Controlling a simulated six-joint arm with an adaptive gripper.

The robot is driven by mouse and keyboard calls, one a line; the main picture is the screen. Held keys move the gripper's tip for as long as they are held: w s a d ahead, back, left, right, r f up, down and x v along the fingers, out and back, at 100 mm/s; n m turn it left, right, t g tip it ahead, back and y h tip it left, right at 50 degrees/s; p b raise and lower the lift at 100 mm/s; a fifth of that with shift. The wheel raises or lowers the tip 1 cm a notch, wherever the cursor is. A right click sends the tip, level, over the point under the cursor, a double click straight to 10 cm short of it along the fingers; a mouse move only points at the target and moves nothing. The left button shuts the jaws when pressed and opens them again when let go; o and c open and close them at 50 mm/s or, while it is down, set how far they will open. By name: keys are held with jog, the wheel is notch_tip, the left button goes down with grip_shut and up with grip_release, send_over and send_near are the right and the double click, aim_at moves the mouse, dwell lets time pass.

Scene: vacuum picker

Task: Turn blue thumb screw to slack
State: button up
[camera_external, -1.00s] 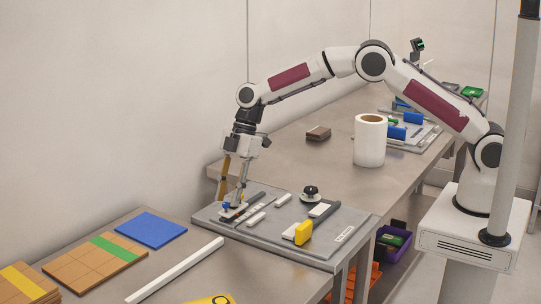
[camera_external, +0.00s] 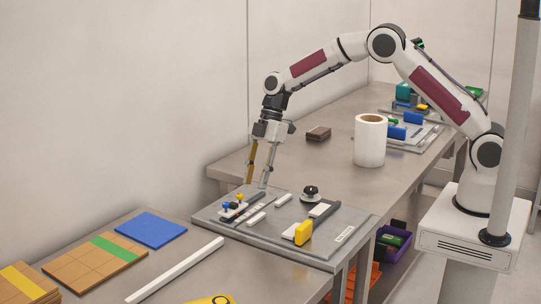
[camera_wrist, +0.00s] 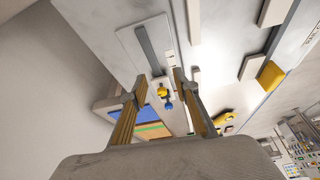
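The blue thumb screw (camera_external: 226,205) stands on a small white block (camera_external: 232,213) at the left part of the grey fixture plate (camera_external: 285,240). A yellow screw (camera_external: 240,197) stands beside it. In the wrist view the yellow screw (camera_wrist: 163,91) and the blue screw (camera_wrist: 169,106) appear between my fingers, beyond them. My gripper (camera_external: 256,185) is open and empty, with its two fingers apart. It hangs above the back edge of the plate, up and to the right of the screws, touching neither. Which way the blue screw is turned cannot be told.
The plate also carries white bars (camera_external: 283,200), a black knob (camera_external: 310,192) and a yellow block (camera_external: 303,233). A white roll (camera_external: 370,140) and a brown block (camera_external: 318,133) stand behind on the bench. A blue pad (camera_external: 151,230) lies at left. Air around my gripper is clear.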

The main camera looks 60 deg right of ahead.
jog(key=shift+d, duration=0.3)
send_near(226, 203)
jog(key=s+f, duration=0.3)
jog(key=s, duration=0.2)
jog(key=shift+w+a+r+m+t+h, duration=0.25)
jog(key=shift+a+r+m+t+h, duration=0.3)
jog(key=shift+m, duration=1.45)
jog(key=shift+w+a+r+m+t+h, duration=0.25)
jog(key=shift+r+m+t, duration=0.35)
jog(key=shift+m, duration=1.4)
jog(key=shift+w+a+r+m+t+h, duration=0.35)
jog(key=shift+m+t, duration=0.4)
jog(key=shift+m, duration=1.25)
jog(key=shift+f, duration=0.1)
jog(key=shift+x, duration=3.7)
jog(key=shift+d, duration=0.1)
